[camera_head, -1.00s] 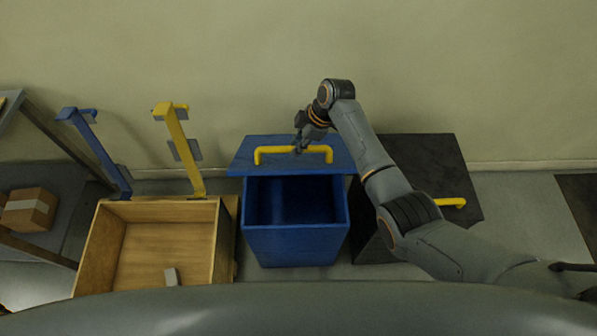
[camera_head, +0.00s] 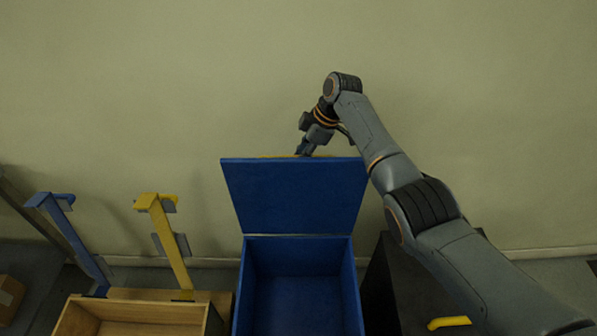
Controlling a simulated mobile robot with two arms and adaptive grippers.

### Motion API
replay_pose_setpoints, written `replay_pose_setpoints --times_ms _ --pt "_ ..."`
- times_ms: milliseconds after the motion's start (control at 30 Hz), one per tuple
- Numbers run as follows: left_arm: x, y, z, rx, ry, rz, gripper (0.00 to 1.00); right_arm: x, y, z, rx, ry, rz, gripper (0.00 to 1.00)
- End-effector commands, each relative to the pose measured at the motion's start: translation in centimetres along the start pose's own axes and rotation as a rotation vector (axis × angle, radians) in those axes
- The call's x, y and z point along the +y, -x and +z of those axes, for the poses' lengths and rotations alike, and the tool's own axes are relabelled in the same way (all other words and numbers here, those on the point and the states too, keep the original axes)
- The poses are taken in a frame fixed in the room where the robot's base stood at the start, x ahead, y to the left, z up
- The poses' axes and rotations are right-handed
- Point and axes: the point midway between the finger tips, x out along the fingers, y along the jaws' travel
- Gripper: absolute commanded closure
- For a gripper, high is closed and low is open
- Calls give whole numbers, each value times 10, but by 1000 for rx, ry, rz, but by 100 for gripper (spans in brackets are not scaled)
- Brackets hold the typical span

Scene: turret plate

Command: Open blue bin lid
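The blue bin (camera_head: 346,300) stands open in the lower middle, and I see into its inside. Its blue lid (camera_head: 293,195) is raised at the back edge, with its flat inner face towards me. A thin strip of the yellow lid handle (camera_head: 275,157) shows along the lid's top edge; the rest is hidden behind the lid. My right gripper (camera_head: 304,150) is at that top edge, by the handle. Its fingertips are partly hidden, so I cannot tell whether they are closed on the handle. My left gripper is not in view.
A wooden crate (camera_head: 212,322) stands left of the bin, with a blue post (camera_head: 80,240) and a yellow post (camera_head: 170,245) behind it. A dark bin (camera_head: 402,300) with a yellow handle (camera_head: 449,322) is on the right, partly under my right arm. A plain wall is behind.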

Motion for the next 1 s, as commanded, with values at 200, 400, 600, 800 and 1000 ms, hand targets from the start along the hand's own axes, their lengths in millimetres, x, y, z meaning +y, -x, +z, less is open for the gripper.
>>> replay_pose_setpoints --times_ms 200,400,600,800,1000 --pt "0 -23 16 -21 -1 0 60 5 -12 14 -12 -7 -19 100" --pt "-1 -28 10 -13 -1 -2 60 9 -10 15 -11 -5 -20 100" --pt "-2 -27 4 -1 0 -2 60 9 -10 15 -10 -5 -22 100" --pt "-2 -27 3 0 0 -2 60 9 -10 14 -10 -5 -22 76" --pt "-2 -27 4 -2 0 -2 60 10 -7 12 -6 -4 -17 57"
